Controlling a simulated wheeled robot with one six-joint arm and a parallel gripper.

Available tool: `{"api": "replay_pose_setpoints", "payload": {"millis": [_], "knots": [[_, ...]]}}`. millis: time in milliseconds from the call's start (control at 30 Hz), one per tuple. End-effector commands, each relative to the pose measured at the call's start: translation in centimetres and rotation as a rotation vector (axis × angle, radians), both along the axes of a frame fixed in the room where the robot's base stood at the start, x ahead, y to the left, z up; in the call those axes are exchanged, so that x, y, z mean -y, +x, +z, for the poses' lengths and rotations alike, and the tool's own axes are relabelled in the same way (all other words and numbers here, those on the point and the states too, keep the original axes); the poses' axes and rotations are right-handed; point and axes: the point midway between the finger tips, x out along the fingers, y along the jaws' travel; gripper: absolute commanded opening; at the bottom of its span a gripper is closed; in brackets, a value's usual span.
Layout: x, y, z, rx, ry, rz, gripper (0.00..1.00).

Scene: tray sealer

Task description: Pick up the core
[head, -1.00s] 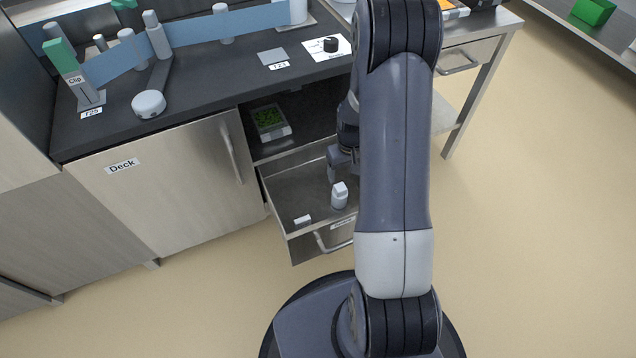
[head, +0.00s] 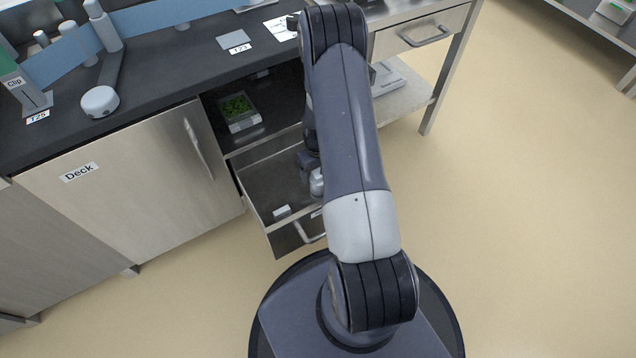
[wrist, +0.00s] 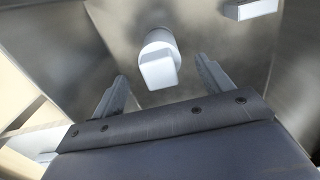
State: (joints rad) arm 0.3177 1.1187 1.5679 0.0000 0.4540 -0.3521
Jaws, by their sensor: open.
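A white piece with a round body and a squarish top, which I take to be the core (head: 317,183), stands in the open drawer (head: 262,190), partly hidden by my arm in the head view. In the wrist view the core (wrist: 158,62) lies between and just beyond my fingertips. My gripper (wrist: 162,80) is open, one finger to each side, with nothing held. In the head view my gripper is mostly hidden behind my arm, close to the core.
A small white block (head: 281,212) lies near the drawer's front left; it also shows in the wrist view (wrist: 250,9). A tray with green contents (head: 238,112) sits on the shelf behind the drawer. The dark counter (head: 150,85) is above, with the Deck cabinet (head: 120,190) at left.

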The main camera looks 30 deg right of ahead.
Motion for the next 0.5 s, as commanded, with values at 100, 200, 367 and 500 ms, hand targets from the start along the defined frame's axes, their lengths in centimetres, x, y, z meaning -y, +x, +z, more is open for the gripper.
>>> {"api": "replay_pose_setpoints", "payload": {"millis": [100,200,367,500], "knots": [[0.0,-0.3,-2.4,-0.002,0.001,0.0,0.75],[-0.1,-0.3,-3.2,-0.002,0.001,0.0,0.75],[0.0,-0.3,-3.1,-0.001,0.001,0.0,0.75],[0.0,-0.3,-3.1,-0.001,0.001,0.0,0.67]]}}
